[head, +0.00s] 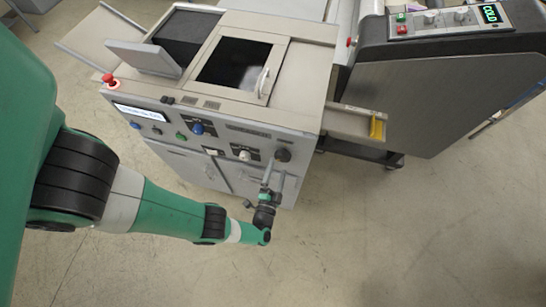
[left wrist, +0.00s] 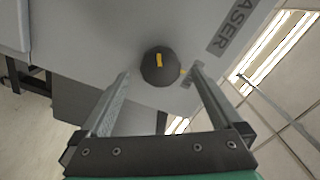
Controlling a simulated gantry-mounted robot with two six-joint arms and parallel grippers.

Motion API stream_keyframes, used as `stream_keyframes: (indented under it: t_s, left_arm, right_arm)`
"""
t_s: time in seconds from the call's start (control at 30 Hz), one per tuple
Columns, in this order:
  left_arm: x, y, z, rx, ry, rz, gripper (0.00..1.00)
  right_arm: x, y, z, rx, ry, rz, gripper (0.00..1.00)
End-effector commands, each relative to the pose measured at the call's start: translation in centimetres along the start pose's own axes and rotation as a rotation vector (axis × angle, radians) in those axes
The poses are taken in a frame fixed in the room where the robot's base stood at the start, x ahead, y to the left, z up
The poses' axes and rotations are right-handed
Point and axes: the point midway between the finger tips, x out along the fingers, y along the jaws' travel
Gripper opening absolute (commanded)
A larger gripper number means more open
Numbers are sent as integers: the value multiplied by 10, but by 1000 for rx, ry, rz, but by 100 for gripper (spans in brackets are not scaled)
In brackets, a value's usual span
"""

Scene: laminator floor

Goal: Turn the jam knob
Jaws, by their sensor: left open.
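A dark round knob (head: 283,155) sits on the right end of the grey machine's front panel. In the left wrist view the knob (left wrist: 150,76) is black with a yellow mark, which stands nearly upright in that picture. A small label beside it is partly hidden by a finger. My left gripper (head: 274,176) is in front of the panel, just below the knob in the head view. Its two fingers are spread, and the knob appears between their tips in the wrist view. I cannot tell whether they touch it. My right gripper is not in view.
A tray with a yellow piece (head: 377,128) juts out at right. The floor in front is clear.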

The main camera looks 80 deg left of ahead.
Motion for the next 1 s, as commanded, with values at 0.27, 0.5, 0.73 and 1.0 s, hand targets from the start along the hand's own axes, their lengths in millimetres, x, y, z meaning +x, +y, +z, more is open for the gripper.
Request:
stream_keyframes:
  t_s: [0.27, 0.5, 0.73, 1.0]
  left_arm:
    - [-55, 1, -1, 0, 6, 3, 100]
    - [-71, 0, 0, 1, 0, -1, 100]
    - [-71, 0, 1, 1, -1, -1, 100]
    - [-70, 0, 0, 1, -1, -1, 100]
  right_arm:
    - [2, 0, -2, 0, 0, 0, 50]
    - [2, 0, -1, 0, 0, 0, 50]
    - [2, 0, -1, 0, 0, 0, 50]
    - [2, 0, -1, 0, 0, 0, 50]
